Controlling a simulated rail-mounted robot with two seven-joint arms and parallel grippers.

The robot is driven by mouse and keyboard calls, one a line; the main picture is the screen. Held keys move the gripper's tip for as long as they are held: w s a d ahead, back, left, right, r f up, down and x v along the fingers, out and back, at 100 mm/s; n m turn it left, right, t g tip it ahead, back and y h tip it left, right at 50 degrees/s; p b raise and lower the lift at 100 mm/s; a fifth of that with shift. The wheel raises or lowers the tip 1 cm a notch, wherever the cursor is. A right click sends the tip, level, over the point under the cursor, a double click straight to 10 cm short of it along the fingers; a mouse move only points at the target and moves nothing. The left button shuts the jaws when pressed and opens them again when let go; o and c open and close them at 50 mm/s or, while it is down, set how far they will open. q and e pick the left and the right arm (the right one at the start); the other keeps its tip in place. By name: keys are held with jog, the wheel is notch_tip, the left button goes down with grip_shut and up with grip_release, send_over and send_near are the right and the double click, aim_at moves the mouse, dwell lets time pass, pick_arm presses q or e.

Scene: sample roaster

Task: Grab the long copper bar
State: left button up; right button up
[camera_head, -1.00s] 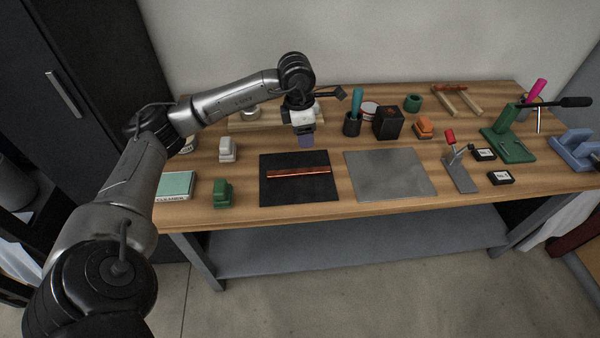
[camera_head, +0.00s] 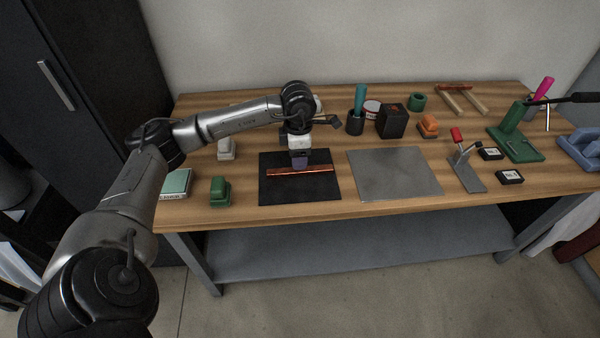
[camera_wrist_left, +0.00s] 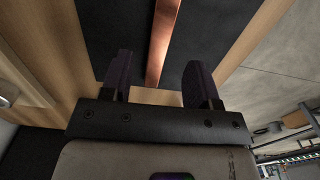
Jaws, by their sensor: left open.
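The long copper bar (camera_head: 316,171) lies flat on a black mat (camera_head: 300,192) at the left of the bench. The copper bar (camera_wrist_left: 163,42) runs between and beyond the fingertips in that view. I cannot tell the exact height of the fingers above it. My right gripper is not in view.
A grey plate (camera_head: 394,174) lies right of the mat. A green block (camera_head: 220,191) stands left of it. Behind are a black box (camera_head: 392,121) and a dark cup (camera_head: 355,124). A clamp with a red handle (camera_head: 466,170) stands right of the plate.

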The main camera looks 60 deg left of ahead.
aim_at(300, 171)
pick_arm(q)
jog(key=f+b, duration=0.1)
jog(key=f, duration=0.1)
jog(key=f+b, duration=0.2)
jog(key=f, duration=0.1)
jog(key=shift+w+d+f+b, duration=0.15)
jog(key=shift+w+b, duration=0.05)
jog(key=shift+b, duration=0.1)
jog(key=shift+c, duration=0.3)
jog(key=shift+c, duration=1.4)
grip_shut()
